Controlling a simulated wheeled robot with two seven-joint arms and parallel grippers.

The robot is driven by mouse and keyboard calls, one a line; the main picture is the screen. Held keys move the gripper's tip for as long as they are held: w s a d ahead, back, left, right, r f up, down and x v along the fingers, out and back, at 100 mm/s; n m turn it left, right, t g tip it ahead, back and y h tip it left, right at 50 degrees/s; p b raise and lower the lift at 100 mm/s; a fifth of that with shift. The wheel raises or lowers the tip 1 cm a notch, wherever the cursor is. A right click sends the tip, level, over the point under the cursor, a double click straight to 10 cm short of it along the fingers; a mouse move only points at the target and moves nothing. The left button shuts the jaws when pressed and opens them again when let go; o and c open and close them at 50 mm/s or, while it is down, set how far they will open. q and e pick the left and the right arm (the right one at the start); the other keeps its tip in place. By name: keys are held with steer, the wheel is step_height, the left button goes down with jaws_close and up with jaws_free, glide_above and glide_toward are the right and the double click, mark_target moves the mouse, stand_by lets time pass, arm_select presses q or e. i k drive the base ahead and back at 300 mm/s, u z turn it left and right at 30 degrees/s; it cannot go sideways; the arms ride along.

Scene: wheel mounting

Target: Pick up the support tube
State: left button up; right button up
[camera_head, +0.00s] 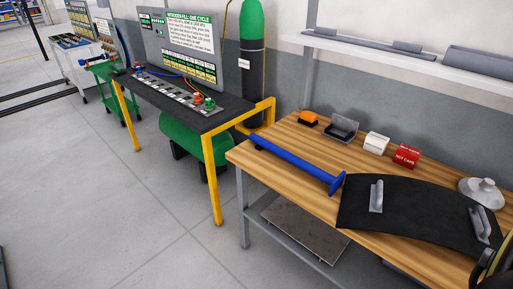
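The support tube appears to be the long blue tube (290,161) lying on the wooden workbench (262,178). It runs from the bench's left end towards the middle, and a wider blue flange shows at its right end. A dark piece sits at its left end. The flange end lies close to the black curved mat; I cannot tell if they touch. Neither of my grippers is in view, and nothing is seen holding the tube.
A black curved mat (405,208) with grey handles (376,197) covers the bench's right part. Behind lie an orange item (308,117), a grey open box (342,128), a white box (376,143) and a red "nut caps" box (406,156).

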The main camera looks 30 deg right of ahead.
mark_target(335, 183)
steer(key=z, duration=0.45)
steer(key=i, duration=1.25)
steer(key=z, duration=0.85)
